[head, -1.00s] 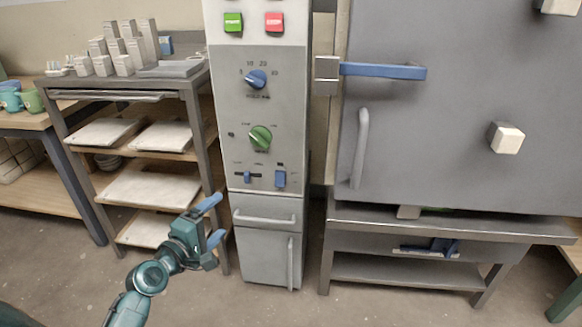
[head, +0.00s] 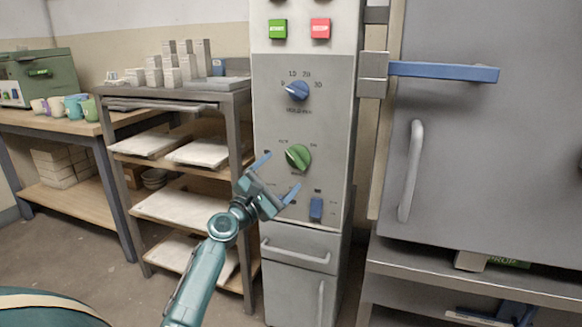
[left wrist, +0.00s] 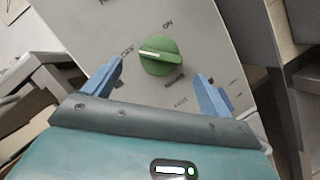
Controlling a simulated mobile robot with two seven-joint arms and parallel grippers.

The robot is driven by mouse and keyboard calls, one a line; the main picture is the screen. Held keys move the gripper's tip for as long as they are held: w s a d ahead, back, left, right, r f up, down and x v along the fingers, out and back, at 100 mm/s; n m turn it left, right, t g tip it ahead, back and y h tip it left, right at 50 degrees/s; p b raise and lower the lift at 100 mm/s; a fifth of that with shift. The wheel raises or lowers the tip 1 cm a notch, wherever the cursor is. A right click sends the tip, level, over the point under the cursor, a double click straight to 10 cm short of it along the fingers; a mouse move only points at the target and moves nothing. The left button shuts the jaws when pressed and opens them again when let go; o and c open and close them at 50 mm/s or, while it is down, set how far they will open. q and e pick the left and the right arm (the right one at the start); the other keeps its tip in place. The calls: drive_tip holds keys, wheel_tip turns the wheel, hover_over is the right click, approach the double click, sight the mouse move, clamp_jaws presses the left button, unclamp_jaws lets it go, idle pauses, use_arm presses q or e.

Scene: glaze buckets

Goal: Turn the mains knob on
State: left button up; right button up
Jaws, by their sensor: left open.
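The mains knob (head: 298,157) is a round green knob with a raised grip bar on the grey control panel (head: 332,120). In the left wrist view the knob (left wrist: 160,55) has its pale line toward the OFF mark at its left; the ON mark is above right. My left gripper (head: 282,173) is open and empty, just below and in front of the knob. In the left wrist view its blue fingers are spread to either side of the knob, apart from it. My right gripper is not in view.
A blue knob (head: 296,90) sits above the green one, under green and red buttons. A blue switch (head: 316,208) is below it. A shelf rack (head: 180,93) stands left of the panel, and a large grey door (head: 470,150) with a handle is at the right.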

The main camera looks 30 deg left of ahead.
sight(293, 162)
use_arm(q)
drive_tip(key=x, duration=0.5)
drive_tip(key=shift+b, duration=0.4)
drive_tip(key=shift+c, duration=0.5)
drive_tip(key=shift+f, duration=0.1)
drive_tip(key=c, duration=0.9)
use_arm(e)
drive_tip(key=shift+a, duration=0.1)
